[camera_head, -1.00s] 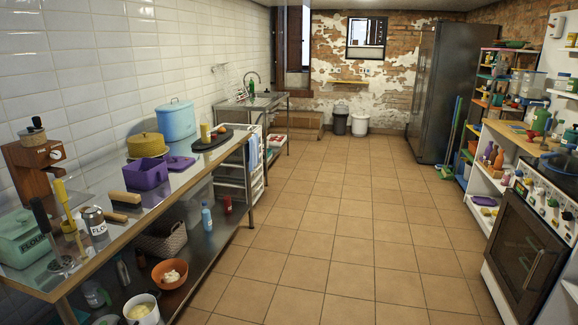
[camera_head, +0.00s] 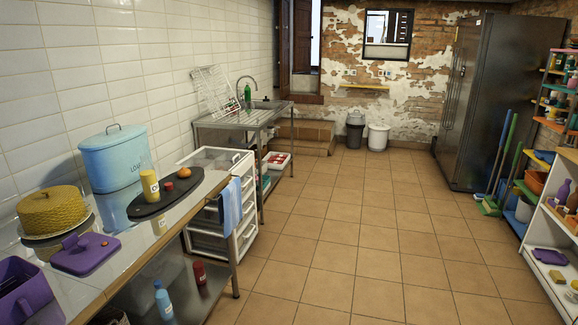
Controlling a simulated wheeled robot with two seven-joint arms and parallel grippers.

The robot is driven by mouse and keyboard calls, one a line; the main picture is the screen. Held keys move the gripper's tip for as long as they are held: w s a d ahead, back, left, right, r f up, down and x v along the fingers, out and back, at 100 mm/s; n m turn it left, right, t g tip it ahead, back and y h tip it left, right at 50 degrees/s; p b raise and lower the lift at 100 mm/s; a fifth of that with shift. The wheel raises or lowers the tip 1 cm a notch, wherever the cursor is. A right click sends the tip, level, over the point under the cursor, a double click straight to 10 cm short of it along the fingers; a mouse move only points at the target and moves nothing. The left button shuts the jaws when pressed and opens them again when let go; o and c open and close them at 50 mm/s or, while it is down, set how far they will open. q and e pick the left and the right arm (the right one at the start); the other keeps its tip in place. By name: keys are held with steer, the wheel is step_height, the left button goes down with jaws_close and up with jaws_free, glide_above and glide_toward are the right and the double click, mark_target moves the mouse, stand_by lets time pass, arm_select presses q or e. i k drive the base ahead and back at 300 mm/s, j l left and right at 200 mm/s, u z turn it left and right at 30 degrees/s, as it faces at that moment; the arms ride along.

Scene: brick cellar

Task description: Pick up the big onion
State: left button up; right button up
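I cannot make out a thing that is surely the big onion. A small round orange-brown item (camera_head: 184,172) lies on the dark oval board (camera_head: 150,208) on the left counter; it is too small to tell what it is. A smaller red item (camera_head: 168,186) and an upright yellow container (camera_head: 150,185) are also on this board. Neither of my grippers is in view.
The steel counter (camera_head: 160,245) runs along the left, with a blue lidded pot (camera_head: 115,160), yellow cake cover (camera_head: 54,211) and purple lid (camera_head: 86,254). A white drawer unit (camera_head: 215,215) and sink table (camera_head: 240,117) stand beyond. The tiled floor (camera_head: 350,230) is clear; shelves (camera_head: 555,225) stand right.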

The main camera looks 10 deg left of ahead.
mark_target(183, 172)
steer(key=i+u, duration=0.25)
steer(key=i, duration=0.2)
steer(key=i+l+u, duration=0.25)
steer(key=i, duration=0.2)
steer(key=i+l+u, duration=0.25)
steer(key=i, duration=0.2)
steer(key=i+l+u, duration=0.25)
steer(key=i+l, duration=0.05)
steer(key=i, duration=0.1)
